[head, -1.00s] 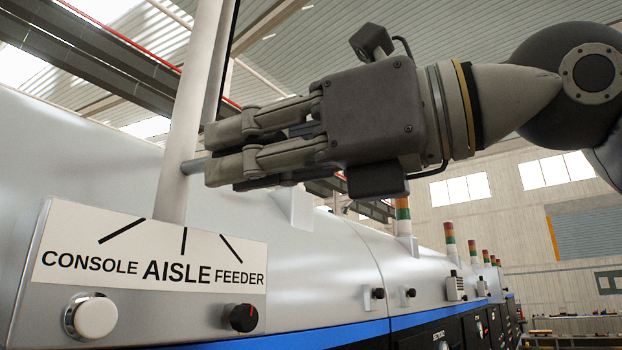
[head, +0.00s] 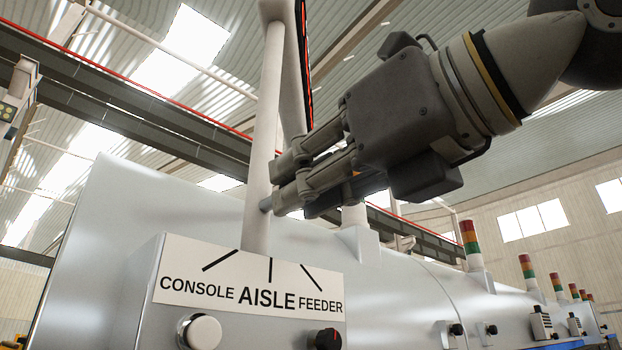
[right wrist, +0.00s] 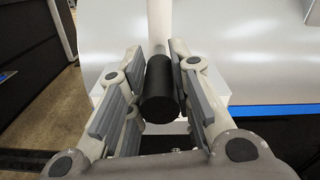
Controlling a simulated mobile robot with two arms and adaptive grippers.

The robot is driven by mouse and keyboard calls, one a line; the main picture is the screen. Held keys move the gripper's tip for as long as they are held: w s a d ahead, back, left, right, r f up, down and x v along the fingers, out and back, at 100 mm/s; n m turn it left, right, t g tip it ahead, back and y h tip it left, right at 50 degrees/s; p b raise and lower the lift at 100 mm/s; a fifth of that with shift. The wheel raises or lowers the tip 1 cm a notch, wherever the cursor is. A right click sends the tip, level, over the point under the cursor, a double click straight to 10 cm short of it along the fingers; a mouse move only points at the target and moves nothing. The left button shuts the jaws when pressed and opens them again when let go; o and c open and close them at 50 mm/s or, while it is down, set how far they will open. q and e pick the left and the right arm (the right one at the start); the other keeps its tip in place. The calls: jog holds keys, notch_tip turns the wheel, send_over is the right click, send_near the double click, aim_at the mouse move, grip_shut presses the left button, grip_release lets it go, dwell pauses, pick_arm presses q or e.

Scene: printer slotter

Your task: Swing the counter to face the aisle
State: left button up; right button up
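A pale upright post (head: 262,130) rises behind the label plate (head: 250,285) marked CONSOLE, AISLE, FEEDER. Its foot shows just above the AISLE mark, slightly to its left. A thin dark panel with a red edge (head: 303,45), possibly the counter, shows edge-on at the top. My right gripper (head: 288,180) is beside the post at the short handle (head: 266,204). In the right wrist view, the black handle end (right wrist: 160,95) lies between the fingers, with narrow gaps visible on both sides. The counter's face is hidden. My left gripper is not in view.
A white knob (head: 203,332) and a black dial (head: 328,339) sit below the label. The silver machine housing (head: 420,290) runs to the right, with several signal lamps (head: 470,240) on it. Open floor (right wrist: 42,85) shows left in the wrist view.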

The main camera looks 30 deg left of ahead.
jog(key=o, duration=0.5)
jog(key=shift+d, duration=0.1)
jog(key=shift+c, duration=0.2)
jog(key=v, duration=1.2)
jog(key=shift+w, duration=0.1)
